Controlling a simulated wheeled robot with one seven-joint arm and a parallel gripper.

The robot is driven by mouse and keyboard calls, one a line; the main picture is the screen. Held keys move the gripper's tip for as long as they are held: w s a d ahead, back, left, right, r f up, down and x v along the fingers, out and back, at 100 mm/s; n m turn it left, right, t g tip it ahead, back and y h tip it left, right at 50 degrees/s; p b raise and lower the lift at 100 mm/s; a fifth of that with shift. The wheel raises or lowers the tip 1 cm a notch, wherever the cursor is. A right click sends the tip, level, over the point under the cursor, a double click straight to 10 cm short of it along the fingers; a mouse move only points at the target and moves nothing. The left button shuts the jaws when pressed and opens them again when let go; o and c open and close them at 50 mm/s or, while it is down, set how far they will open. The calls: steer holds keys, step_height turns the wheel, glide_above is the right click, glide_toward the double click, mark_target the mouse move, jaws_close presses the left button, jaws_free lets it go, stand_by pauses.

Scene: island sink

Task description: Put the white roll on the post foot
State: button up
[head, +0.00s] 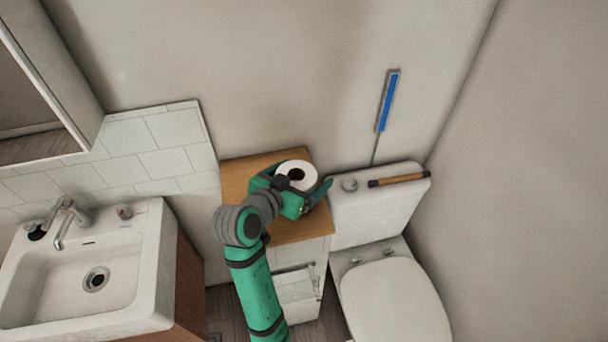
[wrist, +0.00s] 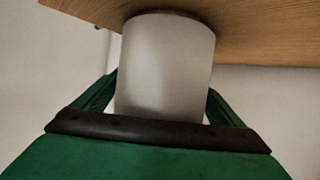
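The white roll (head: 309,176) is upright, with its dark core hole facing up, over the wooden cabinet top at the picture's centre. My gripper (head: 297,190) reaches it from the front left, with a green finger on either side. In the wrist view the roll (wrist: 165,65) fills the space between the fingers (wrist: 163,92), which press close to its sides; their tips are hidden behind it. Its end is at or very near the wood, and I cannot tell whether it touches. I cannot make out a post foot in either view.
The wooden cabinet top (head: 240,172) has bare room behind and left of the roll. The toilet tank (head: 375,215) stands close on the right, with a brown-handled stick (head: 400,180) on it. A blue strip (head: 388,102) is on the wall. The sink (head: 60,280) is left.

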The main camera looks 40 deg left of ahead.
mark_target(297, 187)
steer(key=shift+r, duration=0.15)
steer(key=a+v, duration=0.1)
steer(key=v, duration=1.1)
steer(key=shift+d, duration=0.45)
